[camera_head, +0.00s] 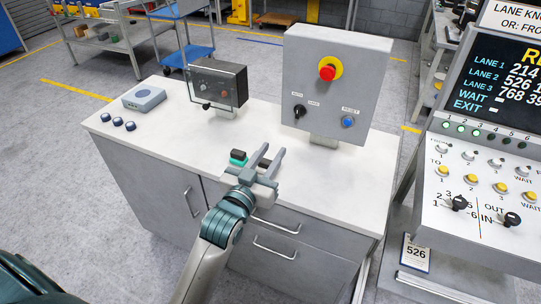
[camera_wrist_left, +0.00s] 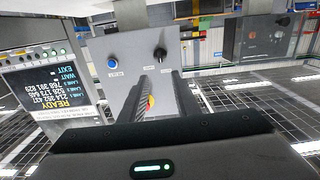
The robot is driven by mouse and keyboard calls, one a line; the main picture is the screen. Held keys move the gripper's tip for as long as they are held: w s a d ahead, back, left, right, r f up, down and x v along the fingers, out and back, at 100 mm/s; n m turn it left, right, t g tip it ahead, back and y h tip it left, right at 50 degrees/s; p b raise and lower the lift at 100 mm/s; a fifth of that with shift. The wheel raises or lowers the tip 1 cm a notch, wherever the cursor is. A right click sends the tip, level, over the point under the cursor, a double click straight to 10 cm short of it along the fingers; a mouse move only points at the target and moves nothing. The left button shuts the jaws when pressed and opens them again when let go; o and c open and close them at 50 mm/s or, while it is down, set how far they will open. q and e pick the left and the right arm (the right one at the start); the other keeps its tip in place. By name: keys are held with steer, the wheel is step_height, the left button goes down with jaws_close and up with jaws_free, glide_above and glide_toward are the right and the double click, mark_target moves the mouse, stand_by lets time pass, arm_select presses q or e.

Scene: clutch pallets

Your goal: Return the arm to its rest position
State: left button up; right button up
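My left gripper (camera_head: 270,156) is over the front part of the white worktop, its two fingers apart with nothing visible between them. It points toward the back, short of the grey control box (camera_head: 335,85) with the red button (camera_head: 327,73). In the left wrist view the gripper (camera_wrist_left: 160,90) shows two dark fingers with a gap between them, in front of the same box (camera_wrist_left: 135,55), which appears upside down. The fingers partly cover the red button's yellow ring there. My right gripper is not in view.
The white worktop (camera_head: 185,140) carries a dark control box (camera_head: 218,84), a grey-blue box (camera_head: 144,98) and small dark round pieces (camera_head: 117,121). A console with a lit screen (camera_head: 500,75) stands at the right. A blue cart (camera_head: 188,55) stands behind on open floor.

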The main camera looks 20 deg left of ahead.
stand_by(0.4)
arm_select(q)
steer(key=s+f+g, duration=0.4)
steer(key=s+f, duration=0.3)
steer(key=f, duration=0.3)
steer(key=s+f+m+g, duration=0.1)
steer(key=s+f+g, duration=0.55)
steer(key=s, duration=0.75)
steer(key=s+f+m+g, duration=0.1)
steer(key=s+f+g, duration=0.3)
steer(key=s+f, duration=0.7)
step_height(320, 180, down, 26)
steer(key=s+g+b, duration=0.1)
steer(key=s+b, duration=0.1)
steer(key=s, duration=0.1)
steer(key=s+a+f+g+b, duration=0.1)
steer(key=s+a+f, duration=0.1)
steer(key=s+f, duration=1.6)
step_height(320, 180, down, 4)
steer(key=shift+s+a+r+y+b, duration=0.2)
steer(key=shift+a+y+b, duration=0.1)
steer(key=shift+a+b, duration=0.1)
